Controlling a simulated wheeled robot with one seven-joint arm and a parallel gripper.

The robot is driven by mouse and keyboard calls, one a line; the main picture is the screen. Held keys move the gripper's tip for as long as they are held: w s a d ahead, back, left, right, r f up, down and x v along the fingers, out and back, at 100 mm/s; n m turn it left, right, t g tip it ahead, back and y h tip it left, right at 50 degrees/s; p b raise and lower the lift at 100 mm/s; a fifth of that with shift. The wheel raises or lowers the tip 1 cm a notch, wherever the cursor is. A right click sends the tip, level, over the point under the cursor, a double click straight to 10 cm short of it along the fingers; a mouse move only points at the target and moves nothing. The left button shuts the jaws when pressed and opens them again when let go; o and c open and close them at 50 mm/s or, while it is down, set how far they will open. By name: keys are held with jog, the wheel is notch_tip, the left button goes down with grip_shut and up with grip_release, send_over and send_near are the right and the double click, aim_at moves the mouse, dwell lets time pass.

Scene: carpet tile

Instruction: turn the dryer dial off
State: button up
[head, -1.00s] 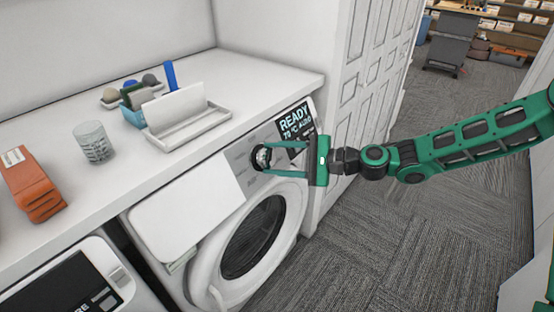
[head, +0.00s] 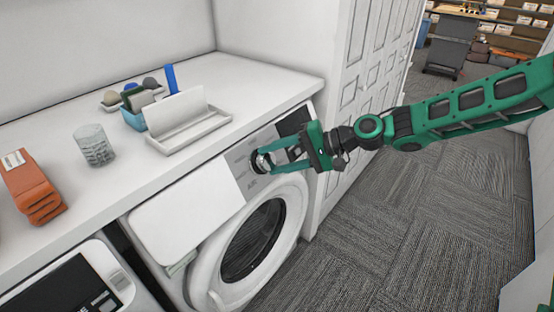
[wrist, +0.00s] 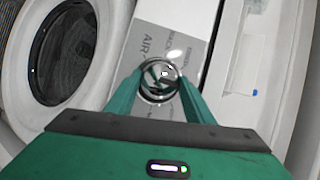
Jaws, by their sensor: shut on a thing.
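The dryer (head: 190,222) is a white front-loading machine under the counter, with a round dark-glass door. Its silver round dial (head: 257,163) sits on the light grey panel above the door. My green gripper (head: 266,158) reaches in from the right and is shut on the dial. In the wrist view the dial (wrist: 159,78) lies between the two fingertips (wrist: 158,90), and the gripper is rolled relative to the panel lettering. The display (head: 295,121) right of the dial is dark, partly hidden by my gripper.
On the white counter (head: 255,80) stand a glass (head: 94,146), an orange object (head: 32,187), a white tray with a card (head: 188,131) and a blue caddy (head: 132,118). A tall white cabinet (head: 352,110) is right of the dryer. Carpet floor (head: 400,230) is open in front.

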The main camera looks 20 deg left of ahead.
jog(key=shift+d+f, duration=0.1)
jog(key=shift+f, duration=0.05)
jog(key=o, duration=1)
jog(key=shift+o, duration=0.2)
jog(key=v, duration=1)
jog(key=shift+d, duration=0.35)
jog(key=shift+w, duration=0.1)
